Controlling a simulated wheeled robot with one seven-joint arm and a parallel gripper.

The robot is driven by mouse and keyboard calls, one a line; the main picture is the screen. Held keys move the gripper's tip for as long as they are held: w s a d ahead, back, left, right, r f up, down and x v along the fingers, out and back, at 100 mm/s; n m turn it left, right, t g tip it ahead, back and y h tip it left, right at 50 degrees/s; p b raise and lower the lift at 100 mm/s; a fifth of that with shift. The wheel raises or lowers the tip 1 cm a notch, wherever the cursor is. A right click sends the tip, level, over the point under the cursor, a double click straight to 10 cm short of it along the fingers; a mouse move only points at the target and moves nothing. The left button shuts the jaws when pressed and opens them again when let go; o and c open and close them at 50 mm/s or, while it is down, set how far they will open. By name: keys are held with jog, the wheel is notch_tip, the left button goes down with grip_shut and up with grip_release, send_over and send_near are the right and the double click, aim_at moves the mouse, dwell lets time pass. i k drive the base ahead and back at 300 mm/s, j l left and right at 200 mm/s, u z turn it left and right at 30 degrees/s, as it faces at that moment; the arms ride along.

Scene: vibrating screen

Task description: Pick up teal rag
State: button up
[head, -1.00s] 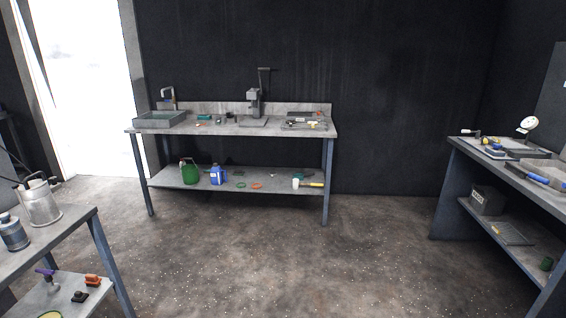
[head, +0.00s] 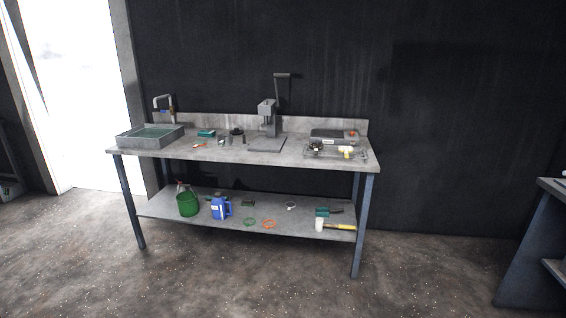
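A small teal item (head: 207,133), likely the folded teal rag, lies on the top of the grey workbench (head: 220,152), right of the grey tray (head: 150,137). It is too small to make out its folds. Another teal piece (head: 322,212) with a dark handle beside it lies on the lower shelf at the right and looks like a brush. My gripper is not in view.
A press (head: 267,120) stands at the bench's middle. The lower shelf holds a green bucket (head: 188,205), a blue jug (head: 221,208) and a white-and-yellow item. Another bench (head: 540,245) stands at the right edge. The floor before the workbench is clear.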

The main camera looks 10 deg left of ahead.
aim_at(203, 133)
jog(key=i+u, duration=0.15)
jog(key=i, duration=0.5)
jog(key=i+l+u, duration=0.15)
jog(key=i, duration=0.45)
jog(key=i+l+u, duration=0.15)
jog(key=i, duration=0.5)
jog(key=i+j+u, duration=0.3)
jog(key=i, duration=0.8)
jog(key=i+l+u, duration=0.15)
jog(key=i+u, duration=0.15)
jog(key=i, duration=0.8)
